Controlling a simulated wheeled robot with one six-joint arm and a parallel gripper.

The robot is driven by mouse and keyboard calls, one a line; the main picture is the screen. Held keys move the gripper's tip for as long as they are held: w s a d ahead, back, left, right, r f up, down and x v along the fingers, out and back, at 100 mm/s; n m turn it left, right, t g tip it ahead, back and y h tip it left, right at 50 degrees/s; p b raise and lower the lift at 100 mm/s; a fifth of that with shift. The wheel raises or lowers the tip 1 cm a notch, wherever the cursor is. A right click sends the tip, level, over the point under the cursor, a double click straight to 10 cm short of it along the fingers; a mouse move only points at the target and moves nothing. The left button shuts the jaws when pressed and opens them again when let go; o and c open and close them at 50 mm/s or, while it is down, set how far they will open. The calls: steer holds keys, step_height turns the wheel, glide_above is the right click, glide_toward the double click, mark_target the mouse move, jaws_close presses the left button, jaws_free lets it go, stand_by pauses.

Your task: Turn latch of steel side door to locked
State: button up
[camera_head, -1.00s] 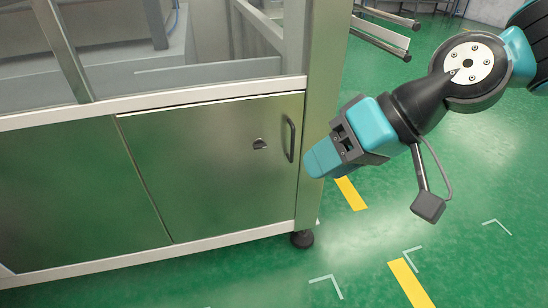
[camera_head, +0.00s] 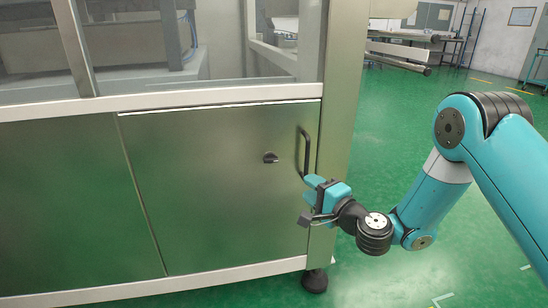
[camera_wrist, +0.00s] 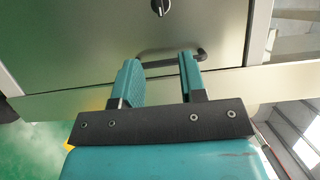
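The steel side door (camera_head: 215,205) is flat against the machine's frame, at the left in the head view. Its small black latch knob (camera_head: 271,158) sits left of the black bar handle (camera_head: 306,150). The latch (camera_wrist: 160,7) also shows at the top of the wrist view, partly cut off. My gripper (camera_head: 309,182) is by the handle's lower end, below and right of the latch. In the wrist view my gripper (camera_wrist: 162,76) is open, its two teal fingers apart with nothing held. The handle (camera_wrist: 172,62) shows just past the fingertips; I cannot tell whether they touch it.
A second steel panel (camera_head: 70,205) is left of the door. A steel corner post (camera_head: 345,90) and a black levelling foot (camera_head: 314,281) stand at its right. Open green floor (camera_head: 405,120) lies to the right, with racks (camera_head: 410,50) at the back.

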mark_target(273, 161)
steer(key=p+x, duration=0.4)
steer(key=x, duration=1.1)
steer(key=shift+w+a+p, duration=0.2)
steer(key=shift+a+p, duration=0.15)
steer(key=shift+a, duration=0.05)
jaws_close()
